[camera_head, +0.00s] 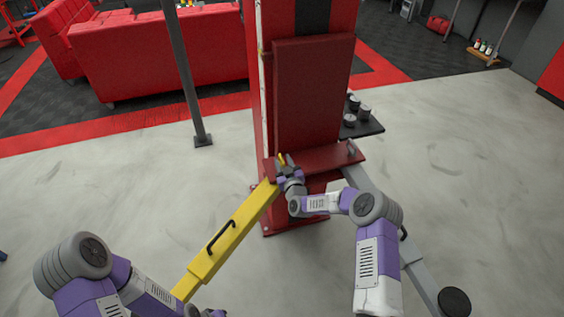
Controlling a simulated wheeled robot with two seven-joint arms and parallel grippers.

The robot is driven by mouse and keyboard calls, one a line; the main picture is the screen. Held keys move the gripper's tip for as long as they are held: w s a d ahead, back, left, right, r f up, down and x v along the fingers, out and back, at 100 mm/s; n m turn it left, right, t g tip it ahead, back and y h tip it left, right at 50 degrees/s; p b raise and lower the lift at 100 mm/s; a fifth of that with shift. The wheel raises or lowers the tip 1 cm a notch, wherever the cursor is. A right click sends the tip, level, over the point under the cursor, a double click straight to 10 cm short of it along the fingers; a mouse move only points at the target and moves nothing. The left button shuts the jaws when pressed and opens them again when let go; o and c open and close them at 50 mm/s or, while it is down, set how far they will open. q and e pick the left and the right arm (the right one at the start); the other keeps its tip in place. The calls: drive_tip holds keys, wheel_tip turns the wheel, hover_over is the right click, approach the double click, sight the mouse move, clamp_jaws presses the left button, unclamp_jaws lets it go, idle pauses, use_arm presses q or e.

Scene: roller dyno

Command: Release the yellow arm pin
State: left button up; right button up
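The yellow lift arm (235,230) runs from the base of the red post (312,95) down to the lower left. A black handle (221,237) sits on its top. A small yellow piece (282,158), which looks like the arm pin, shows at the arm's inner end by the red carriage. My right gripper (284,168) is at that piece, close against it or touching; its fingers are too small and covered to tell whether they are shut on it. My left arm is low at the left, and only a dark bit of its gripper (207,313) shows at the bottom edge.
A grey lift arm (415,268) with a round black pad (454,302) extends to the lower right, partly behind my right arm. A dark shelf (364,129) with round adapters juts from the post.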

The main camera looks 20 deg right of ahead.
drive_tip(key=shift+w+a, duration=0.1)
drive_tip(key=shift+w, duration=0.7)
clamp_jaws()
drive_tip(key=shift+r, duration=0.1)
